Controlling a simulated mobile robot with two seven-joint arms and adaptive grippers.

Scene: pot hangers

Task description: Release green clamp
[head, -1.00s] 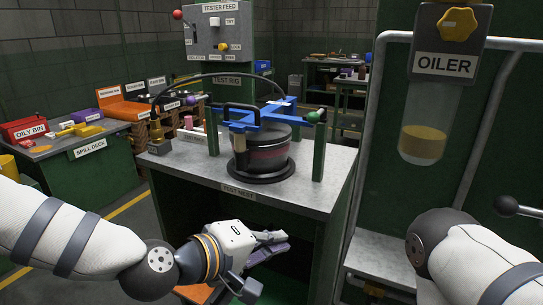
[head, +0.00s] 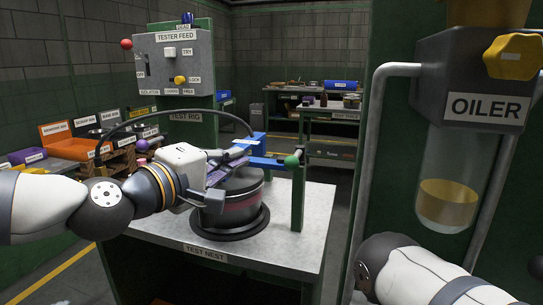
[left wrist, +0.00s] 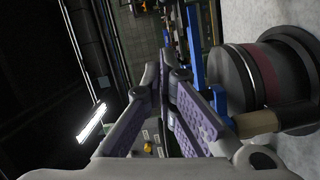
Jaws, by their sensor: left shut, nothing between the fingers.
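The green clamp knob (head: 292,160) sits on top of the right green post (head: 298,195) of the test nest, at the right end of the blue bar (head: 268,162). The bar lies over the dark pot (head: 240,205) with a reddish band. My left gripper (head: 232,154) is shut and empty above the pot, left of the green knob and apart from it. It hides part of the bar. In the left wrist view its purple-padded fingers (left wrist: 164,75) point away, with the pot (left wrist: 240,75) to their right. My right gripper is out of view.
The oiler (head: 480,85) with a yellow knob stands close on the right. A purple knob (head: 142,145) is at the left of the nest. The tester feed panel (head: 175,67) stands behind. The nest's front right surface (head: 285,240) is clear.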

